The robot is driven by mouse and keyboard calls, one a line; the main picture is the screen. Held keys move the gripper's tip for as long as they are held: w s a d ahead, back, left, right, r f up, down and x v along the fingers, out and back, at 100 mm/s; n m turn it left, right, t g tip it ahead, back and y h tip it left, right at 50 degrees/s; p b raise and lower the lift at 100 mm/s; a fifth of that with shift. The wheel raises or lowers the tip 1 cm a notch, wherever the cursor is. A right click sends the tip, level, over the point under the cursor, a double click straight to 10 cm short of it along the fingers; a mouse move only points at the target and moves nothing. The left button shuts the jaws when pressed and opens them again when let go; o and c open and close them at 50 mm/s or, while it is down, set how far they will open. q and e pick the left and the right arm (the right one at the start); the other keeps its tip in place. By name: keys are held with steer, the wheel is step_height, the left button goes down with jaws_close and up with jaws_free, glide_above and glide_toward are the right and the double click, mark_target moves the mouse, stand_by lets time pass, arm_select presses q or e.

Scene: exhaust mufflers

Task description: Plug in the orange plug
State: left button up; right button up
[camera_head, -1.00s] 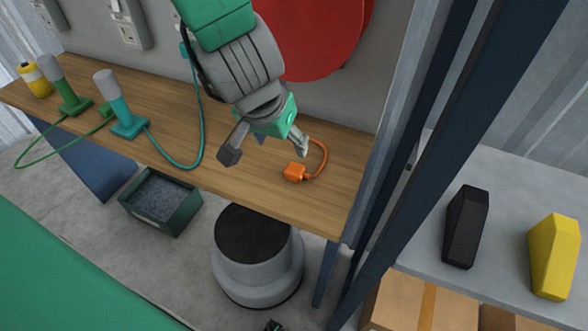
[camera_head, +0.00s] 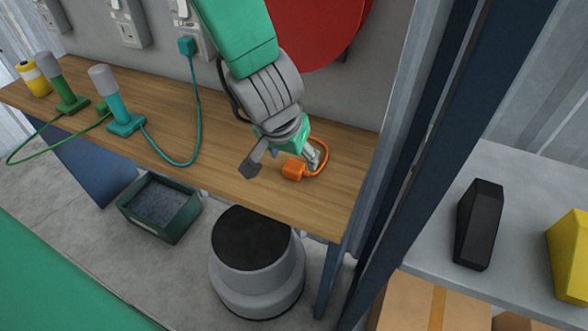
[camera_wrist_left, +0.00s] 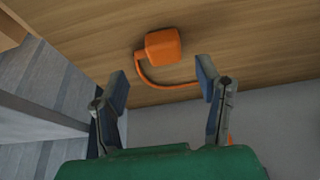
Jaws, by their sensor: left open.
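The orange plug (camera_head: 293,168) lies on the wooden bench with its orange cord looping off to the right. It also shows in the left wrist view (camera_wrist_left: 163,46), just beyond the fingertips. My left gripper (camera_head: 283,166) is open just over the plug, its fingers spread to either side of it; in the wrist view the open fingers (camera_wrist_left: 162,84) are apart with only cord between them. Wall sockets (camera_head: 129,22) are on the grey panel behind the bench; a teal plug (camera_head: 187,46) sits in the socket nearest my arm. My right gripper is not seen.
The wooden bench (camera_head: 225,164) carries a teal lamp-like device (camera_head: 120,110), a green one (camera_head: 68,92) and a yellow one (camera_head: 34,80) at left. A red disc (camera_head: 310,30) is on the wall behind my arm. A dark blue post (camera_head: 440,150) stands at right.

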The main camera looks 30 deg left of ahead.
mark_target(295, 165)
arm_select(q)
steer(key=b+x, duration=0.3)
steer(key=x, duration=0.2)
steer(key=shift+s+a, duration=0.15)
steer(key=shift+s, duration=0.05)
steer(key=shift+w+a+f, duration=0.15)
steer(key=shift+a+f, duration=0.05)
steer(key=shift+a, duration=0.05)
steer(key=shift+a+r, duration=0.1)
steer(key=shift+a, duration=0.15)
steer(key=shift+d, duration=0.3)
steer(key=shift+c, duration=1.2)
steer(key=shift+d+r, duration=0.1)
steer(key=shift+d, duration=0.25)
steer(key=c, duration=0.9)
steer(key=shift+a, duration=0.1)
